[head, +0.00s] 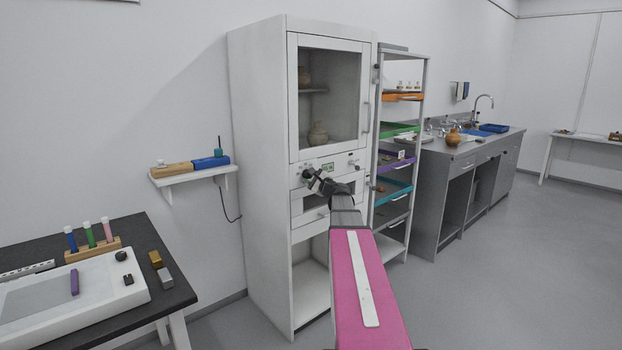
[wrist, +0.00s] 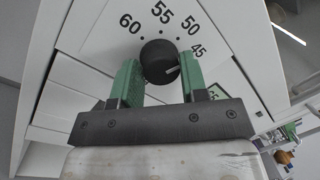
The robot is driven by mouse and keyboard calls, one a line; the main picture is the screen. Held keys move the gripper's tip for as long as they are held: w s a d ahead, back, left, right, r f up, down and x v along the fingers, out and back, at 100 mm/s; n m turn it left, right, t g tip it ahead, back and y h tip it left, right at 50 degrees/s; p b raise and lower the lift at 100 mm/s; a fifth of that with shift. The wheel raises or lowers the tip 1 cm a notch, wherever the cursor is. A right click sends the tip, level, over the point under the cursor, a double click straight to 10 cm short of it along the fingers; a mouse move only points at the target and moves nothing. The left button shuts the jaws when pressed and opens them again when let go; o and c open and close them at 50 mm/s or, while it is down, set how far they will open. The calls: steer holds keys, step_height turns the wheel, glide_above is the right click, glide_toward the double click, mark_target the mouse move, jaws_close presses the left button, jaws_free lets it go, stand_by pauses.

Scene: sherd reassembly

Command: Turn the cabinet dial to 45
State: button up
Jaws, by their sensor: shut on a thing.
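In the head view my gripper (head: 314,181) reaches the cabinet's control panel, and the arm hides part of the front.
The white cabinet (head: 258,180) has a glass door (head: 330,85) with pots inside. A small green display (head: 328,168) is on the panel. An open rack (head: 420,110) with coloured trays stands to the right. A dark-topped table (head: 175,298) is at the left. Floor to the right is clear.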

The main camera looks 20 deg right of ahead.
steer(key=shift+m+h, duration=0.5)
steer(key=shift+m, duration=2.1)
steer(key=o, duration=0.9)
steer(key=shift+o, duration=0.2)
steer(key=shift+s, duration=0.1)
steer(key=v, duration=1)
steer(key=shift+s, duration=0.35)
steer(key=shift+f, duration=0.1)
